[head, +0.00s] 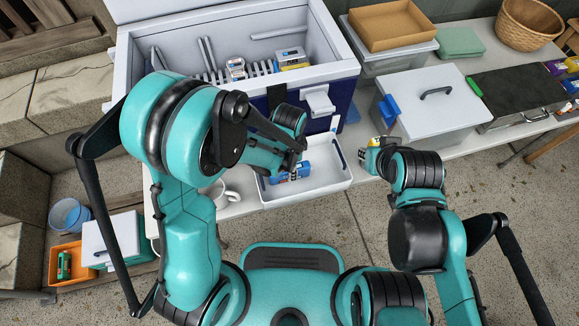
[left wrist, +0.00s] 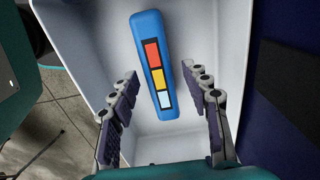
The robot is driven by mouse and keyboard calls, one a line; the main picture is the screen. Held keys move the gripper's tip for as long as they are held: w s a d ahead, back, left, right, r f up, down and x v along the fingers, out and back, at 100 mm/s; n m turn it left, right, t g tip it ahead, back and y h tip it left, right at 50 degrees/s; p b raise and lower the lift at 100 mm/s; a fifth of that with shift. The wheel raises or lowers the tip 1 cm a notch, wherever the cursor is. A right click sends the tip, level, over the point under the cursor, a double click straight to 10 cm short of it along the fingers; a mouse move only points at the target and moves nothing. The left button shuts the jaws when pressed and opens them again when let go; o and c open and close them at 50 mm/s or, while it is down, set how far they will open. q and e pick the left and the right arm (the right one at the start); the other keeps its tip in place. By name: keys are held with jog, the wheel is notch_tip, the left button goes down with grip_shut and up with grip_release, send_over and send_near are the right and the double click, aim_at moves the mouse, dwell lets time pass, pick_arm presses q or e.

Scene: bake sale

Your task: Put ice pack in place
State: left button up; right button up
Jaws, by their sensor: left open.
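The ice pack (left wrist: 158,80) is a blue slab with a red, yellow and pale blue label. It lies in a white tray (left wrist: 85,60). In the left wrist view my left gripper (left wrist: 161,76) is open, one finger on each side of the pack and apart from it. In the head view the same gripper (head: 299,162) is over the tray (head: 331,179), partly covering the ice pack (head: 288,178). A blue and white cooler (head: 345,68) stands open behind, with a slotted rack and small packages inside. My right gripper (head: 370,156) is right of the tray; its jaws are unclear.
A white mug (head: 219,195) stands left of the tray. A lidded grey-white box (head: 430,105) and a dark griddle (head: 520,92) are on the right of the table. A cardboard tray (head: 392,25) sits on a bin behind. An orange crate (head: 72,265) is at lower left.

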pick_arm(q)
notch_tip(320, 180, up, 10)
jog(key=p, duration=0.4)
jog(key=shift+r, duration=0.2)
pick_arm(e)
notch_tip(320, 180, up, 5)
jog(key=shift+f, duration=0.2)
pick_arm(q)
jog(key=shift+s, duration=0.1)
